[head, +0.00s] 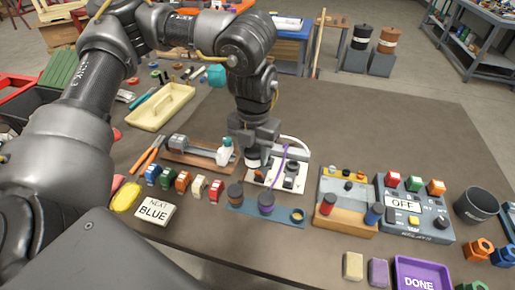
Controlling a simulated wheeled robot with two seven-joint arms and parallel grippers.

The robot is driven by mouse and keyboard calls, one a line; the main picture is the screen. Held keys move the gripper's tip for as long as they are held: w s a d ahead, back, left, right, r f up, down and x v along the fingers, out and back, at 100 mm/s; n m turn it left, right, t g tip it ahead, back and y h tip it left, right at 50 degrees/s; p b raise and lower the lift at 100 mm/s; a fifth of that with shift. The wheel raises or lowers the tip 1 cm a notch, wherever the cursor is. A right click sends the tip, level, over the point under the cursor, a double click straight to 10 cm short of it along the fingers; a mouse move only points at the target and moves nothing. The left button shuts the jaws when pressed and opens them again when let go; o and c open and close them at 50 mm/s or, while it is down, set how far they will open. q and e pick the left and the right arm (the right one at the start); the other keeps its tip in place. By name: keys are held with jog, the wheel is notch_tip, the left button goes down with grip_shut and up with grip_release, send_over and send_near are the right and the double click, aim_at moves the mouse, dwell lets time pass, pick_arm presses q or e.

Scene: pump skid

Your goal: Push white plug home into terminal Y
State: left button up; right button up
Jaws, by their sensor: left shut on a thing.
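My left gripper (254,158) reaches down from above to the left part of a small white panel (262,181) on the table. It is shut on what appears to be the white plug, mostly hidden by the fingers; I cannot tell how deep it sits. A white cable (303,144) arcs over the panel's back right, and a purple cable (283,162) crosses its middle. Dark sockets or plugs (291,170) stand on the panel's right part. The terminal letters are too small to read. My right gripper is not in view.
A wooden board with a grey device (197,149) lies close left of the panel. A blue strip with dark knobs (238,205) is in front. A control box reading OFF (414,212) and a black cup (476,205) stand right. The table behind right is clear.

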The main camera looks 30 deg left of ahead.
pick_arm(q)
jog(key=shift+s, duration=0.1)
dwell(0.3)
jog(key=n, duration=0.3)
jog(key=shift+w+d+r, duration=0.1)
jog(key=shift+w+r, duration=0.1)
jog(key=shift+r, duration=0.15)
jog(key=n, duration=0.5)
jog(key=shift+w+d+r+n, duration=0.2)
jog(key=shift+w+r+n, duration=0.1)
jog(key=shift+r, duration=0.05)
jog(key=n, duration=0.2)
jog(key=shift+w+d+r+n, duration=0.1)
jog(key=shift+w+r+n, duration=0.05)
jog(key=shift+r+n, duration=0.15)
jog(key=n, duration=0.5)
jog(key=shift+w+d+r, duration=0.2)
jog(key=shift+w+r, duration=0.05)
jog(key=shift+r, duration=0.1)
jog(key=n, duration=0.5)
jog(key=w+r+n, duration=0.1)
jog(key=n, duration=0.4)
jog(key=d+r+n, duration=0.1)
jog(key=n, duration=0.4)
jog(key=shift+w+r+n, duration=0.2)
jog(key=shift+n, duration=0.1)
